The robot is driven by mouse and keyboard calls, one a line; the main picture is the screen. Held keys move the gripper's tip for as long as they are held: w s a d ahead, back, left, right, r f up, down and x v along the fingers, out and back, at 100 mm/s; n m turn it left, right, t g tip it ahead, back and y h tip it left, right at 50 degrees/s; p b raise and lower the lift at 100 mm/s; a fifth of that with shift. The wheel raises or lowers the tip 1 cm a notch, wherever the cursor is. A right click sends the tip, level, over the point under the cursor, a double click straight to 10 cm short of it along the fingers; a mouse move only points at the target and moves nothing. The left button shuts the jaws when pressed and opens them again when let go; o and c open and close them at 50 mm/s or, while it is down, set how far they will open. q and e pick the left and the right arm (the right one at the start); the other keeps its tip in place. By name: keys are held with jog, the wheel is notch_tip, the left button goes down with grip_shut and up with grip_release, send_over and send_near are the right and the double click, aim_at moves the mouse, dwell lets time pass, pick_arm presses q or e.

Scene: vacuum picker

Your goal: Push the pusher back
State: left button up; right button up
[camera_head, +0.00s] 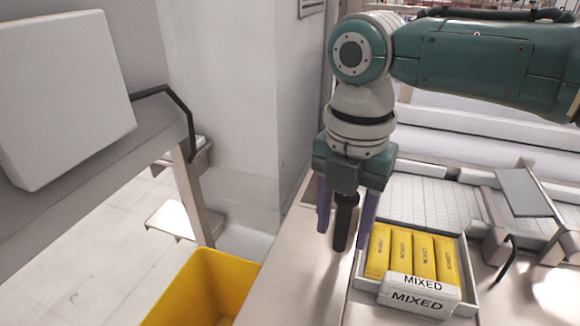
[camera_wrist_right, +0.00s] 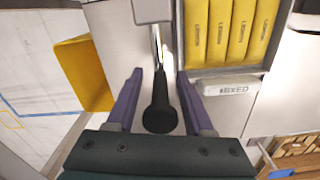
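A black handle (camera_head: 345,220) stands between the two purple fingers of my right gripper (camera_head: 346,222) in the head view. In the right wrist view the handle (camera_wrist_right: 160,112) ends a shiny metal rod running up to a grey block (camera_wrist_right: 152,10); this looks like the pusher. My right gripper (camera_wrist_right: 159,75) is open, with one finger on each side of the handle and a visible gap at both sides in the wrist view. My left gripper is not in view.
A yellow bin (camera_head: 200,285) stands at lower left. A grey plate on a bracket (camera_head: 525,192) rises at right. Metal counter (camera_head: 300,270) beside the bin is bare.

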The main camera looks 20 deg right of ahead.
jog(key=shift+a, duration=0.1)
notch_tip(320, 180, up, 10)
jog(key=shift+p, duration=0.55)
jog(key=shift+s, duration=0.1)
